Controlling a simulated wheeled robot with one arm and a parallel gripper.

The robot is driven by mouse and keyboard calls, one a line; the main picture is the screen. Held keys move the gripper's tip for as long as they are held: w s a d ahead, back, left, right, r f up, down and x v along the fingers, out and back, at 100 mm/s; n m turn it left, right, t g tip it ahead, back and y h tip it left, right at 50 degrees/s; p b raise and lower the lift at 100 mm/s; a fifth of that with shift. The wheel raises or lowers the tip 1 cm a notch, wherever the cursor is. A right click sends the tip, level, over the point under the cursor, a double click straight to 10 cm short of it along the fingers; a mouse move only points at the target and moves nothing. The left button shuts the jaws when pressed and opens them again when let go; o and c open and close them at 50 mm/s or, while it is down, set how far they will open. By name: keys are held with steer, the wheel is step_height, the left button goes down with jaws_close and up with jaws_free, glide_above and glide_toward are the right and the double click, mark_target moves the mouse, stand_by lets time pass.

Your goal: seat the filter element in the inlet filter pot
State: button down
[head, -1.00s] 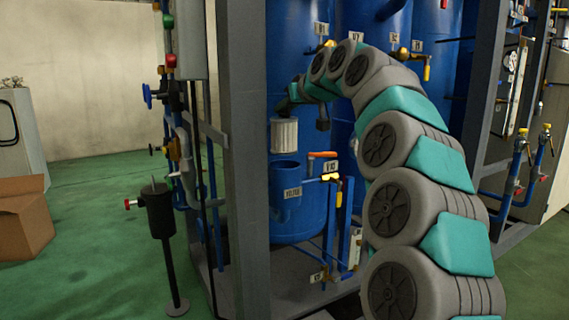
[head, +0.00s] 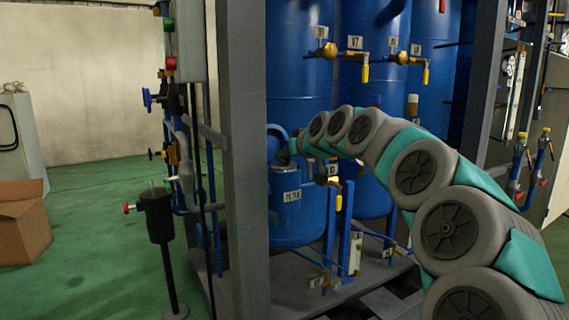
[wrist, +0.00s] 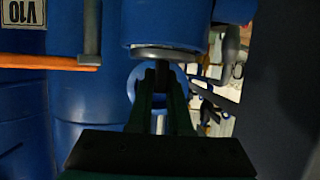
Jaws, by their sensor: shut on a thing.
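The inlet filter pot (head: 284,212) is a blue cylinder with a white label, left of centre in the head view. In the wrist view its blue wall (wrist: 165,25) fills the top middle. My gripper (wrist: 160,75) is shut on the filter element by its dark end piece. In the head view my gripper is just above the pot's mouth, small and hard to make out.
A blue round part (head: 276,138) stands behind the pot's mouth. An orange valve handle (wrist: 50,62) lies close beside the pot. A grey frame post (head: 243,150) stands to the left. Blue tanks (head: 300,90) stand behind, with yellow-handled valves.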

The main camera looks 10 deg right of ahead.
steer(key=shift+f, duration=1.05)
steer(key=shift+f, duration=0.15)
steer(key=c, duration=0.8)
jaws_free()
steer(key=shift+c, duration=0.2)
steer(key=shift+s+r, duration=0.15)
steer(key=shift+r, duration=0.05)
steer(key=v, duration=1.1)
steer(key=shift+s+r, duration=0.2)
steer(key=shift+s, duration=0.15)
